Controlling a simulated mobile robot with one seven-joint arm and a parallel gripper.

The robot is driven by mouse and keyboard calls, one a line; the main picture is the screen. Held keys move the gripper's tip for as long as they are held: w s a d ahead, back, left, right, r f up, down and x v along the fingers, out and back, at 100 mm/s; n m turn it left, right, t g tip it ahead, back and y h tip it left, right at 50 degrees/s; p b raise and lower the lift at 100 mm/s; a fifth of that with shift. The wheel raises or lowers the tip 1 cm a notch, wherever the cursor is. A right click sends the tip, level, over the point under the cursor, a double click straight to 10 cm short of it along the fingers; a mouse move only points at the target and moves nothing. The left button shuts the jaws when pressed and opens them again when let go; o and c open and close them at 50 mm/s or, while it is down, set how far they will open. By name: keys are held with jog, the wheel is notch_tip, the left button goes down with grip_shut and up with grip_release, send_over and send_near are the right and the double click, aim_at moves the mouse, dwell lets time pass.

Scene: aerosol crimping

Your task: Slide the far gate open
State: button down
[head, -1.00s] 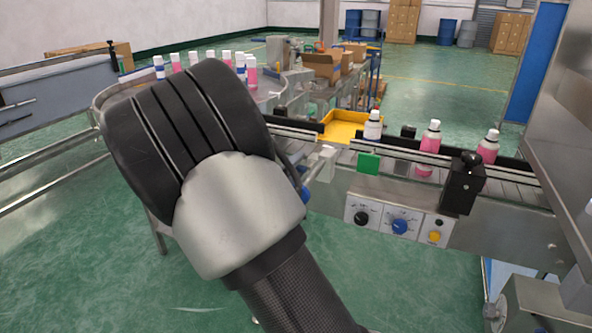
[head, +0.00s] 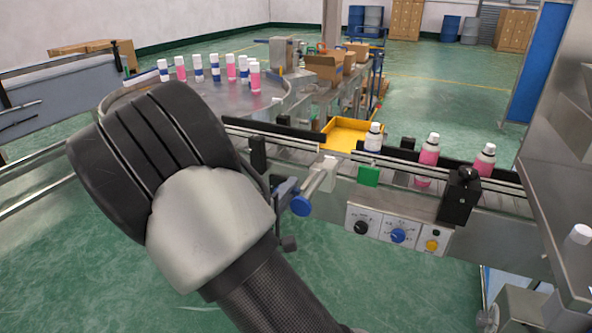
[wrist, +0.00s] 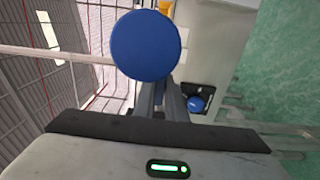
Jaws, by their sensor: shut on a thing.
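A blue round knob (head: 301,206) sits on the end of a metal rod that runs through a white block (head: 325,173) on the conveyor's near rail. I take this for the far gate. The knob also shows large and face-on in the wrist view (wrist: 145,45). My gripper (wrist: 168,100) is shut, its grey fingers just behind the knob, apparently on the rod; the contact is hidden by the knob. In the head view my gripper (head: 284,193) is mostly covered by my thick wrist.
Bottles stand on the conveyor (head: 407,182), with a green block (head: 369,176) and black block (head: 459,197) on its near side. A control panel (head: 397,233) with dials is below. A round table (head: 215,88) holding several bottles is behind my wrist. A yellow tray (head: 343,134) lies beyond.

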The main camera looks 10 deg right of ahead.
jog(key=shift+s+a+f, duration=0.15)
jog(key=shift+s+a, duration=0.15)
jog(key=shift+s, duration=0.05)
jog(key=c, duration=1.8)
grip_release()
jog(key=shift+s, duration=0.1)
jog(key=shift+a, duration=0.1)
jog(key=p+v, duration=0.2)
jog(key=v, duration=1.5)
jog(key=shift+s+p, duration=0.2)
jog(key=shift+p, duration=0.2)
